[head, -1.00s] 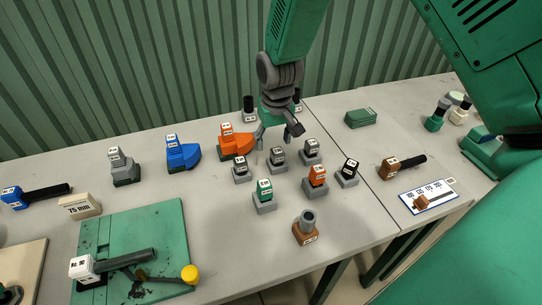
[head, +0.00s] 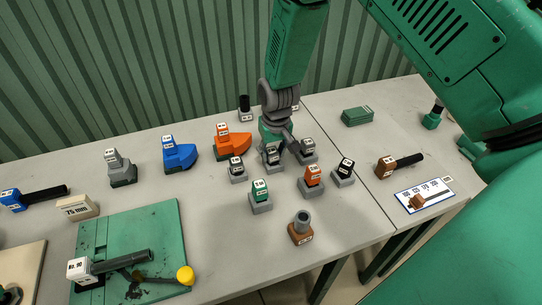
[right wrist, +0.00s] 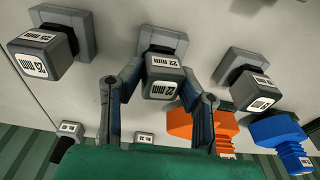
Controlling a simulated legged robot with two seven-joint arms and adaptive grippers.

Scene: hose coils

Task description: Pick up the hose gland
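Several short block-topped pieces stand on square grey bases; no label legibly names one as the hose gland. My right gripper (right wrist: 160,85) is lowered over the dark grey piece marked 22 mm (right wrist: 164,80), which stands upright on its base. In the right wrist view its two fingers lie on either side of the block, apart, with small gaps seeming to show. In the head view my right gripper (head: 277,150) hides part of this piece (head: 271,160). My left gripper is not in view.
Close neighbours are a dark grey piece (head: 307,150), a black-topped piece (head: 236,170), an orange-topped piece (head: 312,181) and a green-topped piece (head: 260,197). An orange fitting (head: 232,142) stands just left of the gripper. The bench front between the green mat (head: 165,225) and the brown piece (head: 301,228) is clear.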

